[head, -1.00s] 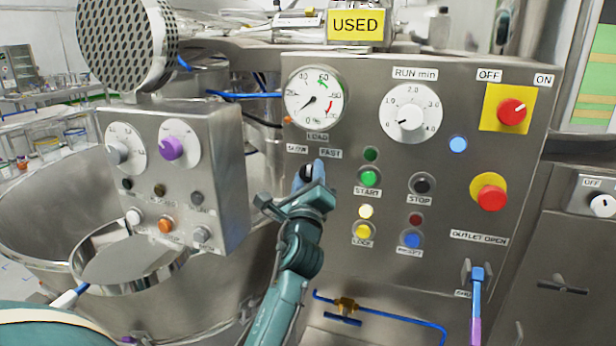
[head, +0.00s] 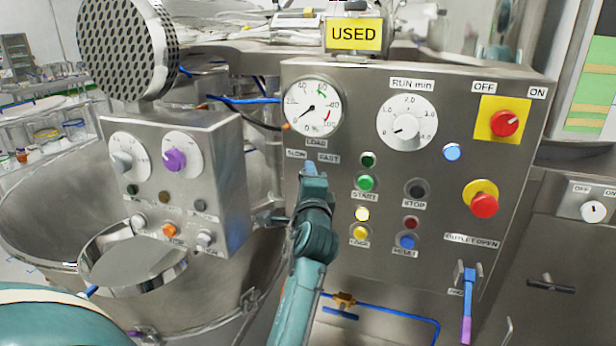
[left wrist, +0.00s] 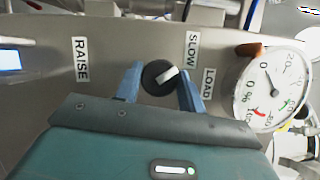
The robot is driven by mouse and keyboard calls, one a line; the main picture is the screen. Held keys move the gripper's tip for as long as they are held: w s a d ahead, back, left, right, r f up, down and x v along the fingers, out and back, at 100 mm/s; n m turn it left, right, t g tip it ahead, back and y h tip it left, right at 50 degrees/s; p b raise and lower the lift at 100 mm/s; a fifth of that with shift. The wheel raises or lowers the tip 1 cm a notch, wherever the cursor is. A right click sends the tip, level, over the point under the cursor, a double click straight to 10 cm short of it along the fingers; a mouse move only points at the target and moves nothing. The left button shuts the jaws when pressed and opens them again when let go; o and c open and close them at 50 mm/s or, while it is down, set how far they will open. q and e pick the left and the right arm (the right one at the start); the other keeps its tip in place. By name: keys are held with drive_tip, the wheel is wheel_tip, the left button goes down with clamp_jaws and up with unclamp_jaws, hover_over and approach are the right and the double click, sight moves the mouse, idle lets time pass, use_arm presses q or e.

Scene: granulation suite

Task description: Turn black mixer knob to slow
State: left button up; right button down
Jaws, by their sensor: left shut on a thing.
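The black mixer knob (left wrist: 153,80) shows in the left wrist view, with a white pointer mark directed up and right in that picture, leaning to the SLOW label side. The SLOW label (left wrist: 192,50) is just up and right of the knob. My left gripper (left wrist: 159,84) is shut on the knob, one blue finger on each side. In the head view my left gripper (head: 313,170) is at the panel below the SLOW (head: 296,154) and FAST (head: 329,158) labels and hides the knob. The FAST label is not visible in the wrist view. My right gripper is not in view.
The load gauge (head: 313,106) is just above the gripper. The green start button (head: 365,183) and several other buttons lie close on its right. A smaller control box (head: 217,160) stands out at left. A blue-handled lever (head: 468,290) is at lower right.

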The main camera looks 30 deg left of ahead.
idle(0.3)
use_arm(q)
drive_tip(key=o, duration=1)
drive_tip(key=shift+c, duration=0.2)
drive_tip(key=shift+s, duration=0.1)
